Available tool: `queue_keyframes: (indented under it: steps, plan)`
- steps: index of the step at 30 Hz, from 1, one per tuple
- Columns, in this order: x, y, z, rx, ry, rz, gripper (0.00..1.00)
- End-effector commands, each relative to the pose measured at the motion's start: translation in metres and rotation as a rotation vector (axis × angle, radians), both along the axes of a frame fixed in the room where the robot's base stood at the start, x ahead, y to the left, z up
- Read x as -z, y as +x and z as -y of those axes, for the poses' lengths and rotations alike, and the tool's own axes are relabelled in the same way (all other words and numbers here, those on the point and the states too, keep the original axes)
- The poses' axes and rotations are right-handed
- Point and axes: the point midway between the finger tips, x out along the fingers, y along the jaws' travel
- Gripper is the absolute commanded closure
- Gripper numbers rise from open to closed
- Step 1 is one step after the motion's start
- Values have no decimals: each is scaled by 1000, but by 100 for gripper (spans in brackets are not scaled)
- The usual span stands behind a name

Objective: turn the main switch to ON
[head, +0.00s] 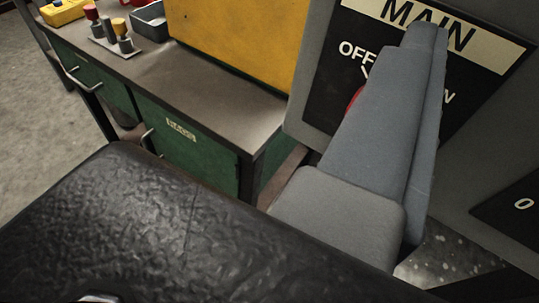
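The main switch panel (352,22) is a dark plate with a cream MAIN label on a grey cabinet, at the upper right of the head view. OFF shows at its left; the ON lettering at its right is mostly covered. A small piece of the red switch handle (353,99) shows at the left edge of my gripper (428,32). My gripper's grey fingers lie in front of the panel and hide most of the handle, so its setting cannot be read. The fingers appear close together, but whether they hold the handle is hidden.
A green workbench (205,160) with a grey top stands at the left. On it are a yellow box (245,40), a grey bin (150,22) and a rack of coloured pegs (112,42). Another dark plate (515,210) marked 0 is at the right edge. Bare floor shows far left.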

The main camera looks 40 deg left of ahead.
Motion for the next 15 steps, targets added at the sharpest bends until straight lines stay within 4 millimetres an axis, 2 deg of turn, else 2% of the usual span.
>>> queue_keyframes:
  steps: [1,3,7,12,15]
  plan:
    - [16,-14,-14,6,-54,0,47]
    - [36,-32,-23,29,-133,20,47]
    - [63,-61,-29,66,-273,67,47]
    - [76,-85,-29,95,-390,120,47]
    - [80,-90,-28,104,-420,136,47]
